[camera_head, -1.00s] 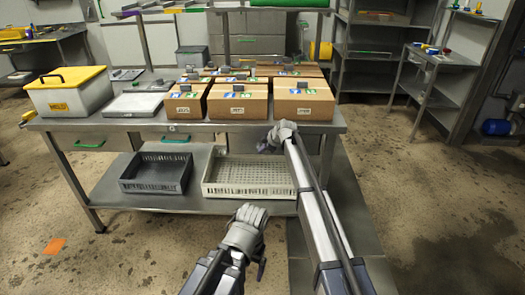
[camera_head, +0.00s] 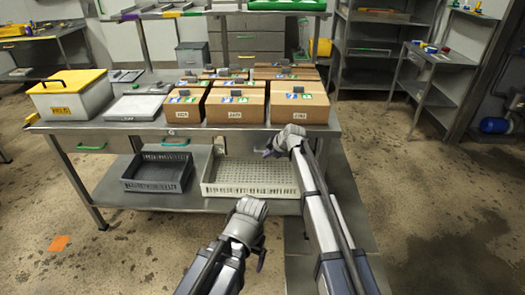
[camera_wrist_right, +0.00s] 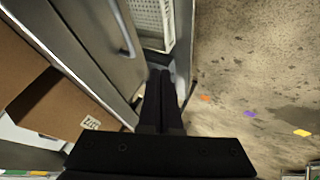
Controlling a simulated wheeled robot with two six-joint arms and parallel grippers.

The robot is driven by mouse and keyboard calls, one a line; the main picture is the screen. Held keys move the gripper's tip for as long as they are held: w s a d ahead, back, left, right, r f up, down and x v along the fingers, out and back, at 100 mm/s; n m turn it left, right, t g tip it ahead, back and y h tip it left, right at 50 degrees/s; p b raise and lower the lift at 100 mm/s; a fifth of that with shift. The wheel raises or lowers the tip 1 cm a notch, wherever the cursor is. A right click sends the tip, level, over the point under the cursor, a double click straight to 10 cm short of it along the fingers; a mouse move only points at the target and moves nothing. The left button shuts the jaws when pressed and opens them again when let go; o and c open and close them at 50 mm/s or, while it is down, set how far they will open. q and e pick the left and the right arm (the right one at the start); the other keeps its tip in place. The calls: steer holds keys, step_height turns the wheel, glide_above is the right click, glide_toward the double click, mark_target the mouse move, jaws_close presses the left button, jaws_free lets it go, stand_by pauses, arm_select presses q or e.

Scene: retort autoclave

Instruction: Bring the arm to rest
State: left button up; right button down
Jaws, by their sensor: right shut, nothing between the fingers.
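My right gripper (camera_head: 265,152) is beside the front edge of the steel table, above the lower shelf. In the right wrist view its black fingers (camera_wrist_right: 164,92) lie together, with nothing between them. My left gripper (camera_head: 261,261) hangs low in front of the table, mostly hidden behind its own wrist. I cannot tell whether it is open or shut.
Several labelled cardboard boxes (camera_head: 235,107) stand on the steel table (camera_head: 100,125), with a yellow-lidded bin (camera_head: 68,95) at its left. A dark crate (camera_head: 157,172) and a pale crate (camera_head: 250,176) sit on the lower shelf.

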arm_select(q)
steer(key=shift+r, duration=0.5)
arm_select(e)
steer(key=shift+s+d+r, duration=0.25)
steer(key=shift+s+r, duration=0.1)
steer(key=shift+r, duration=0.15)
arm_select(q)
step_height(320, 180, up, 10)
steer(key=p, duration=0.9)
steer(key=shift+f+p, duration=0.25)
steer(key=shift+p, duration=0.15)
arm_select(e)
steer(key=s+d+r+m+g+h, duration=0.1)
steer(key=s+m, duration=0.3)
steer(key=s, duration=1)
steer(key=s+d+r+m+g+h, duration=0.2)
steer(key=s+d+m+g+h, duration=0.1)
steer(key=s, duration=1.1)
steer(key=s+d+r+m+g+h, duration=0.1)
steer(key=s+m, duration=0.4)
steer(key=s, duration=0.9)
steer(key=shift+s+d+r+m+g+h, duration=0.2)
steer(key=shift+d+r+m+g+h, duration=0.1)
steer(key=shift+d+g+h, duration=0.35)
steer(key=shift+a, duration=0.1)
